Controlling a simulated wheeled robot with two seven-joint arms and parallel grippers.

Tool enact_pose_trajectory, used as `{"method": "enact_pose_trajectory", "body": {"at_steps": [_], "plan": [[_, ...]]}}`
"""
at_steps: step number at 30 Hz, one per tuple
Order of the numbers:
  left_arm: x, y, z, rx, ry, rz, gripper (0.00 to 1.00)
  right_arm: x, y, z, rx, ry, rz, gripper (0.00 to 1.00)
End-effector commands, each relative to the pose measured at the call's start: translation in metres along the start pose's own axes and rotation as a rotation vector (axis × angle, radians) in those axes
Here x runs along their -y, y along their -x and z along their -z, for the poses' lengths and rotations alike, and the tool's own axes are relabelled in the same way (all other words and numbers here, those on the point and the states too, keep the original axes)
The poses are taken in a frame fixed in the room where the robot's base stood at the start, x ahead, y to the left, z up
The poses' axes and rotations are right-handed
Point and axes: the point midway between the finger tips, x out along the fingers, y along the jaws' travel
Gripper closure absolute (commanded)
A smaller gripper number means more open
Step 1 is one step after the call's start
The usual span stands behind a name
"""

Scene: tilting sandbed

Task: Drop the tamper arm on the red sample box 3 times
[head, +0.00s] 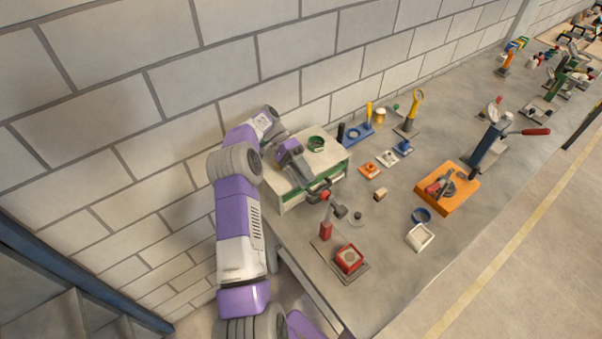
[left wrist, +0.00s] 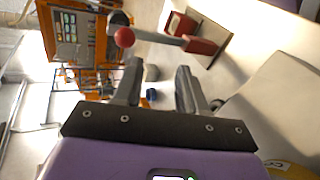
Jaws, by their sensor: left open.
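The tamper has a red post (head: 326,230) on a grey plate, a dark head (head: 340,211) and a red knob (head: 325,194). The head is raised, apart from the red sample box (head: 349,260) on the same plate. My left gripper (head: 322,184) is open beside the knob, above the plate's back. In the left wrist view, the open fingers (left wrist: 158,75) hold nothing. The red ball knob (left wrist: 124,37) and grey tamper arm (left wrist: 158,38) show beyond the fingertips. Whether a finger touches the arm I cannot tell. My right gripper is not in view.
A white and green cabinet (head: 290,200) stands under my left forearm, against the block wall (head: 140,90). The grey tabletop (head: 385,285) right of the sample box is clear.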

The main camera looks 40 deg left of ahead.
Motion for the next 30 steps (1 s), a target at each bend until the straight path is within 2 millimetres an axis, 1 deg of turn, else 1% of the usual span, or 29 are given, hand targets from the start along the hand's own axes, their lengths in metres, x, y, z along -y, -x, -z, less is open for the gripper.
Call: {"method": "enact_pose_trajectory", "body": {"at_steps": [6, 21, 23, 26, 28, 30], "plan": [[0.005, 0.009, 0.0, 0.0, 0.0, 0.0, 0.59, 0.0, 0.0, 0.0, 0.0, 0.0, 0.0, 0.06], [0.004, 0.01, 0.0, 0.001, -0.001, 0.0, 0.59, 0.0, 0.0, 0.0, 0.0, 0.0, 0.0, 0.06], [0.002, 0.011, 0.0, 0.001, -0.002, 0.0, 0.59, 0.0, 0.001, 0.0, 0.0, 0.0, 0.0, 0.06], [-0.009, 0.016, -0.002, -0.001, -0.003, 0.001, 0.59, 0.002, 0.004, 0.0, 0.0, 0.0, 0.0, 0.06], [-0.02, 0.022, -0.003, -0.001, -0.003, 0.001, 0.59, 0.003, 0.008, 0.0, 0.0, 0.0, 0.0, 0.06], [-0.032, 0.027, -0.005, -0.001, -0.002, -0.001, 0.59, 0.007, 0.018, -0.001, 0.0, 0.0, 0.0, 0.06]]}}
